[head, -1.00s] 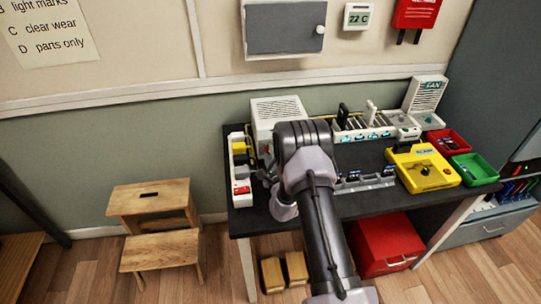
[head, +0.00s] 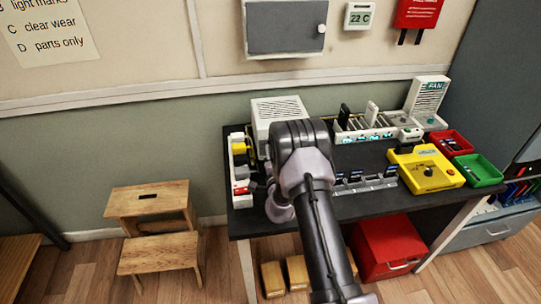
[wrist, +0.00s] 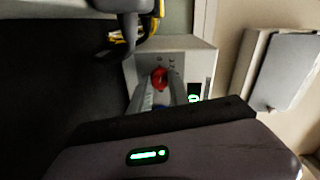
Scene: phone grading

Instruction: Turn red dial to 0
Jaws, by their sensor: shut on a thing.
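The red dial (wrist: 160,74) shows in the wrist view on the pale face of a box (wrist: 203,57). My gripper (wrist: 160,85) is at the dial, with one grey finger on each side, shut on it. A small green-lit display (wrist: 194,99) sits beside the dial, and its reading looks like 0 but is too small to be sure. The dial's pointer mark cannot be made out. In the head view my arm hides the dial and my fingertips. A white vented box (head: 279,108) stands just behind my arm at the back left of the table.
The dark table (head: 375,155) carries a white strip (head: 240,178) at its left end, a grey rack (head: 365,184), a yellow box (head: 427,170), a red tray (head: 462,146) and a green tray (head: 490,171). A wooden step stool (head: 150,225) stands on the floor at left.

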